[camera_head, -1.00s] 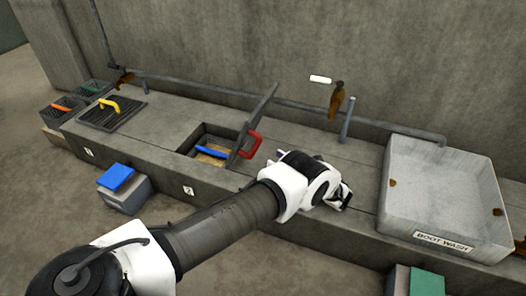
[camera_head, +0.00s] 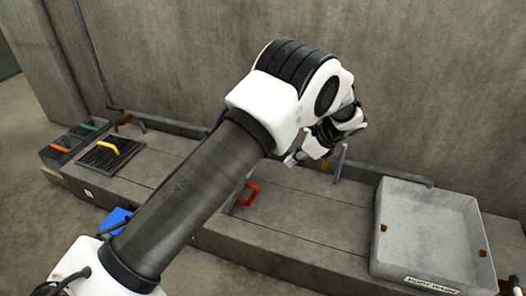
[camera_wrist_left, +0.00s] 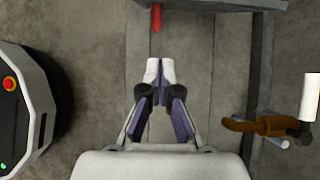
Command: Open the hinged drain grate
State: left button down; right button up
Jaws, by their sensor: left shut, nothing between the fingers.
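The hinged grate with the red handle (camera_head: 248,193) is mostly hidden behind my left arm in the head view. The wrist view shows its red handle (camera_wrist_left: 156,17) and the edge of its raised plate (camera_wrist_left: 215,4) at the top. A second grate (camera_head: 106,158) with a yellow handle (camera_head: 116,147) lies flat at the left. My left gripper (camera_head: 293,158) is shut and empty, to the right of the red handle in the head view. In the wrist view its closed fingertips (camera_wrist_left: 160,70) are apart from the handle. My right gripper is out of view.
A boot-wash basin (camera_head: 428,268) stands at the right. A pipe with a brown valve (camera_wrist_left: 265,125) and white grip (camera_wrist_left: 310,100) runs along the back wall. The ledge (camera_head: 320,215) is clear before the basin.

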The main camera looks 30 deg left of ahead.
pick_arm(q)
jog(key=d+b+x, duration=0.1)
jog(key=b+x, duration=0.5)
jog(key=x, duration=0.5)
jog(key=a, duration=0.1)
jog(key=a+r, duration=0.1)
jog(key=a+r+b, duration=0.1)
jog(key=shift+s+a, duration=0.4)
